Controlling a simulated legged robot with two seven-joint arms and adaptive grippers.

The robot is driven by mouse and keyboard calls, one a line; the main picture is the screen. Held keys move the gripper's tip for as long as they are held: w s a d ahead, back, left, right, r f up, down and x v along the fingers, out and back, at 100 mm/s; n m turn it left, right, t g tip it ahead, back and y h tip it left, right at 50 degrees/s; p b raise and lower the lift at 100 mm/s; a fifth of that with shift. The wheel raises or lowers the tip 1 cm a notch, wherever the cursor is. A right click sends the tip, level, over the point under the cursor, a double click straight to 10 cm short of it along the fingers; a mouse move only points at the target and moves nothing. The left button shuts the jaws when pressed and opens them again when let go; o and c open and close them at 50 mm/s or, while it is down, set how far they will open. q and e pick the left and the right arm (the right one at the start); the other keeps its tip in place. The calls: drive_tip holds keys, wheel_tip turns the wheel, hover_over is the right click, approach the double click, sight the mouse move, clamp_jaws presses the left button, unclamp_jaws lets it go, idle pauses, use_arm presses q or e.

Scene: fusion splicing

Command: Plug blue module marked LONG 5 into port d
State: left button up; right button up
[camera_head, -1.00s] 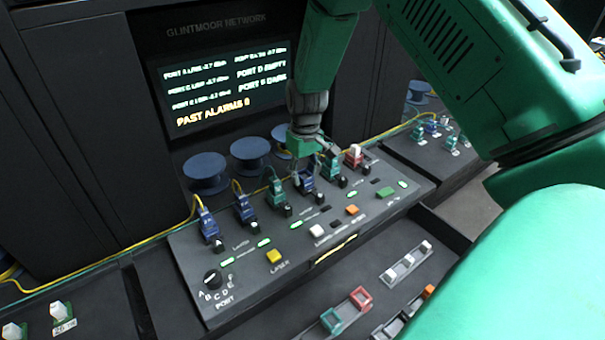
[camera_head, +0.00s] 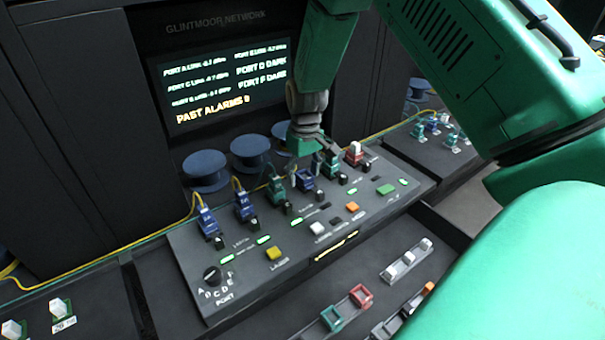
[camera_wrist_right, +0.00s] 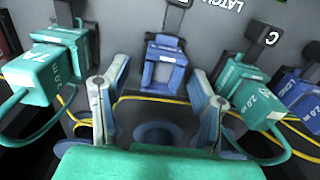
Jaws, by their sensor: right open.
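A blue module (camera_head: 306,181) sits upright in a port of the sloped panel, between a teal module (camera_head: 277,194) on its left and another teal module (camera_head: 330,168) on its right. The screen (camera_head: 225,85) reads PORT D DARK and PORT F DARK. My left gripper is not in view.
Blue modules (camera_head: 208,222) and a red module (camera_head: 354,154) stand in the same row. Yellow cables and blue spools (camera_head: 206,170) lie behind. A knob (camera_head: 212,277) and coloured buttons are on the panel's front. Small trays (camera_head: 407,262) stand below right.

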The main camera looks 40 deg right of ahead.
wheel_tip(320, 180, up, 12)
drive_tip(key=shift+d+f, duration=0.15)
drive_tip(key=shift+d, duration=0.05)
drive_tip(key=shift+f, duration=0.1)
idle(0.4)
